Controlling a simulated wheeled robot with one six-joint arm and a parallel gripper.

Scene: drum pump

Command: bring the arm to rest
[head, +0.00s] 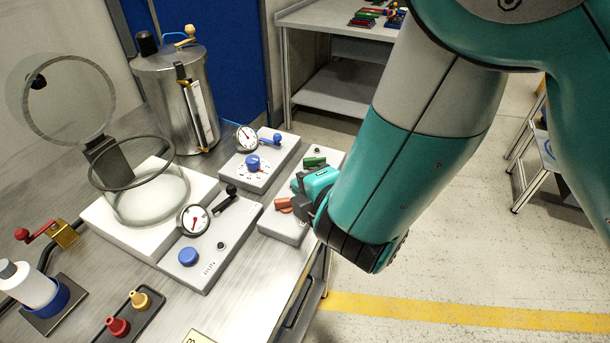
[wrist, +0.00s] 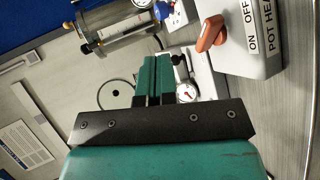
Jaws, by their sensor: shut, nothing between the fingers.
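My gripper (wrist: 152,62) shows in the wrist view with its two teal fingers together and nothing between them. In the head view my arm comes down from the upper right and bends at the bench's right edge. My wrist there is just over the right-hand control box (head: 280,226), partly hiding it. In the wrist view a grey box (wrist: 262,58) labelled ON, OFF and POT HEAT is right of the fingers, with an orange-red switch handle (wrist: 211,33). Whether the fingers touch anything cannot be told.
The bench holds a glass chamber (head: 150,195) with its round lid raised, a steel pot (head: 178,95), a gauge box with a blue button (head: 188,257), and another with a blue knob (head: 253,162). A bottle (head: 28,285) stands front left. Floor right of the bench is clear.

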